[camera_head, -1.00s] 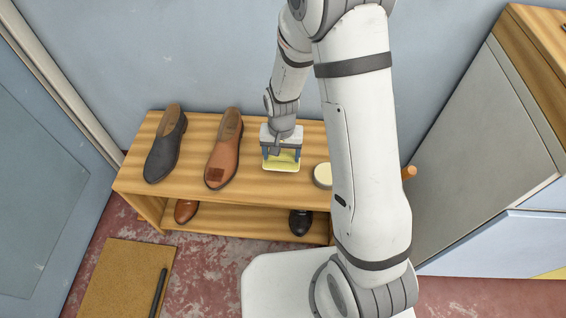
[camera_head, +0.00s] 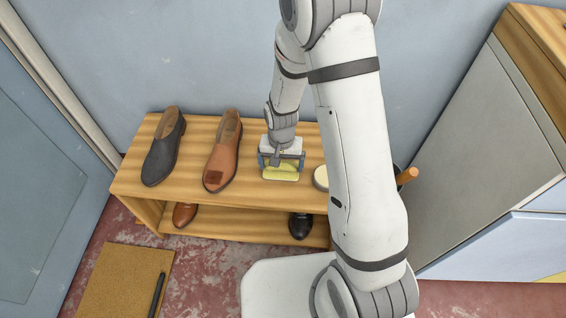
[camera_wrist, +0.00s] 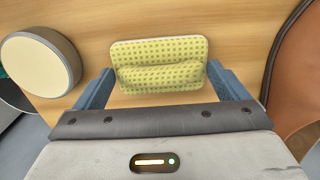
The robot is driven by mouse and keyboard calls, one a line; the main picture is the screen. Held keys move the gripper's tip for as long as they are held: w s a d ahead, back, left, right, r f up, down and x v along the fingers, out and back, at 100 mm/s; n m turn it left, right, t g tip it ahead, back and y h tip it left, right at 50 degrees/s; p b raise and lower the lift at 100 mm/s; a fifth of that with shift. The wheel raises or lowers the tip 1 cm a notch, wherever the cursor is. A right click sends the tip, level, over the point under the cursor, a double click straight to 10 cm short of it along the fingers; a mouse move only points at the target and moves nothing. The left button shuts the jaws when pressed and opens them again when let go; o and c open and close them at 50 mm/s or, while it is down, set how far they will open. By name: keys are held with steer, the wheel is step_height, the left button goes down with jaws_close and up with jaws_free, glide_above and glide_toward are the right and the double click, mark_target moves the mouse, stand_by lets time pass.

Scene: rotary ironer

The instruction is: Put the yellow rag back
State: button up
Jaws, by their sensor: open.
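The yellow rag (camera_head: 281,173) lies on the wooden bench top, between the brown shoe and a round tin. In the wrist view the rag (camera_wrist: 160,65) is a dotted yellow cloth with a raised fold across it. My gripper (camera_head: 281,163) is open above the rag. In the wrist view its two blue fingers stand on either side of the rag's near part, with a gap to the cloth on each side. My gripper hides part of the rag's far side in the head view.
A brown shoe (camera_head: 222,152) and a dark shoe (camera_head: 164,148) stand to the left on the bench (camera_head: 200,122). A round cream tin (camera_head: 320,178) is close on the right. Other shoes sit on the lower shelf (camera_head: 245,228). A wall is behind.

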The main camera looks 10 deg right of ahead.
step_height(320, 180, up, 12)
steer(key=r+p, duration=0.1)
steer(key=p, duration=0.3)
step_height(320, 180, up, 8)
glide_above(282, 165)
steer(key=s+d, duration=0.4)
steer(key=s, duration=0.1)
steer(key=s+d+r+n, duration=0.1)
steer(key=s+d+r, duration=0.1)
steer(key=s, duration=0.3)
steer(key=s+d+r+n+t, duration=0.1)
steer(key=s+d+r, duration=0.2)
steer(key=s+r, duration=0.2)
steer(key=shift+s+d+r, duration=0.3)
steer(key=shift+s+d, duration=0.05)
steer(key=shift+s, duration=0.1)
step_height(282, 165, up, 24)
steer(key=t+p, duration=0.1)
steer(key=p, duration=2)
steer(key=shift+t, duration=0.4)
